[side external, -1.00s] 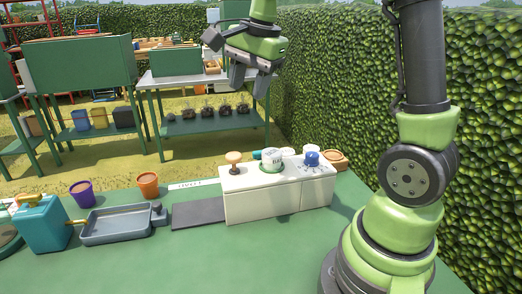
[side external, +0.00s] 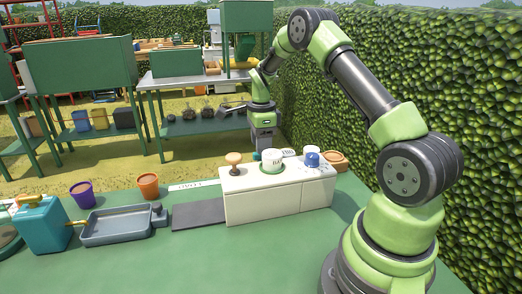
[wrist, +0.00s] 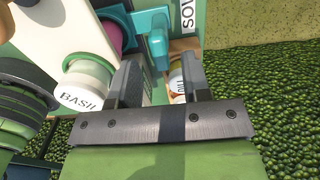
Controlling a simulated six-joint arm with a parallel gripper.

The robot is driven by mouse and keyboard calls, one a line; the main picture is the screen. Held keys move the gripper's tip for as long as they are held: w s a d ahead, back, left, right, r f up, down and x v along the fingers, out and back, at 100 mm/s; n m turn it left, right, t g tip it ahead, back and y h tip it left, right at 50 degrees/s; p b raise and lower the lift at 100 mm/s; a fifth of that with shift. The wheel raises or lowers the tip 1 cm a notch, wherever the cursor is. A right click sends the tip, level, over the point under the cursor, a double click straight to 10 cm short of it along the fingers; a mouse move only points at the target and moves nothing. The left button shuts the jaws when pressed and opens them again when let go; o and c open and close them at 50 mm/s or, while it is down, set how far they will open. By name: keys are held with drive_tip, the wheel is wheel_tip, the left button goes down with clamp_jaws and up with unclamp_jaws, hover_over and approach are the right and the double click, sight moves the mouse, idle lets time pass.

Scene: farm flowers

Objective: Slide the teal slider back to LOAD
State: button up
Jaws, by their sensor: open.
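The teal slider (wrist: 155,42) shows in the wrist view as an upright teal handle, just beyond my fingertips and roughly between them. My gripper (wrist: 160,66) is open, with one finger either side of the slider's line; I cannot tell whether either touches it. In the side view my gripper (side external: 263,146) points down at the far side of the white box (side external: 262,203), and the slider is hidden there. A white label reading SOW (wrist: 187,14) lies near the slider. A white label strip (side external: 192,186) lies left of the box, its lettering hard to read.
A white BASIL pot (wrist: 78,97) is close left of my fingers, and a small jar (wrist: 177,84) is near the right finger. A wooden knob (side external: 234,160) and blue dial (side external: 312,159) top the box. A dark plate (side external: 198,214) lies left of it.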

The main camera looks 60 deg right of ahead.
drive_tip(key=shift+f, duration=1.2)
clamp_jaws()
drive_tip(key=w+a, duration=1.1)
drive_tip(key=shift+w+a, duration=0.25)
drive_tip(key=shift+a, duration=0.1)
drive_tip(key=shift+r, duration=0.1)
unclamp_jaws()
